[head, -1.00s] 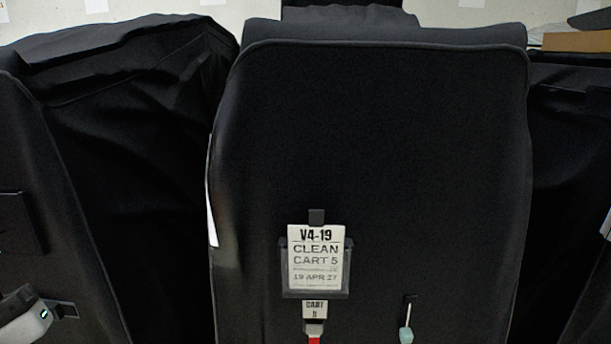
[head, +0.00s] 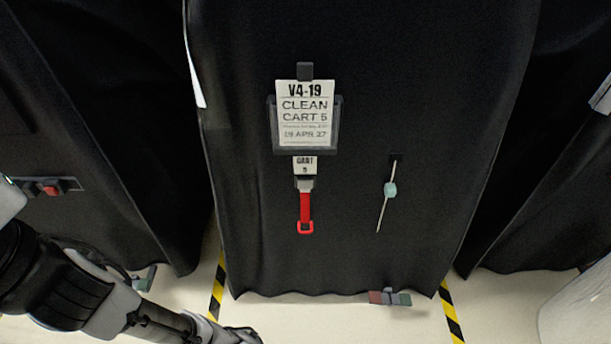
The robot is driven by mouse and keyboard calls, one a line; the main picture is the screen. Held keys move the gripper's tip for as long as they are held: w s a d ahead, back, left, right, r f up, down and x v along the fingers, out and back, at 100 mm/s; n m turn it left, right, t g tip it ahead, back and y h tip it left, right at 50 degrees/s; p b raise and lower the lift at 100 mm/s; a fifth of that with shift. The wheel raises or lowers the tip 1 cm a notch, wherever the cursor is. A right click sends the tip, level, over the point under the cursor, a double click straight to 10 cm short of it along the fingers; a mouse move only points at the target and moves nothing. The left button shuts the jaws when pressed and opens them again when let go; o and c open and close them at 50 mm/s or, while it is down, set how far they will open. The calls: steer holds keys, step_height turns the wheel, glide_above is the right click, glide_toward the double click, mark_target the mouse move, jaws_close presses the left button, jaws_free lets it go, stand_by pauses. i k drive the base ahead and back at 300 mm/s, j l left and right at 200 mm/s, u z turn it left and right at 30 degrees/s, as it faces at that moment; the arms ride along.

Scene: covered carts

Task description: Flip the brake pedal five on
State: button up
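The brake pedal (head: 390,297) of cart 5 sticks out under the front hem of the black-covered cart (head: 440,120), just above the floor. It has a dark red part on the left, a grey middle and a green part on the right. I cannot tell which side is pressed down. The tag on the cover reads CLEAN CART 5 (head: 305,112). My arm reaches in from the lower left, and its far end runs to the bottom edge, left of the pedal and apart from it. The gripper fingers do not show.
A red strap (head: 306,212) and a thin rod with a teal knob (head: 390,190) hang on the cover. Yellow-black floor tape (head: 451,312) flanks the cart. Covered carts stand on both sides. Another pedal (head: 145,278) shows at the left. A pale rounded object (head: 580,310) stands at the lower right.

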mark_target(376, 297)
steer(key=k+l+z, duration=0.25)
steer(key=k, duration=0.15)
steer(key=k+l+z, duration=0.25)
steer(key=k, duration=0.15)
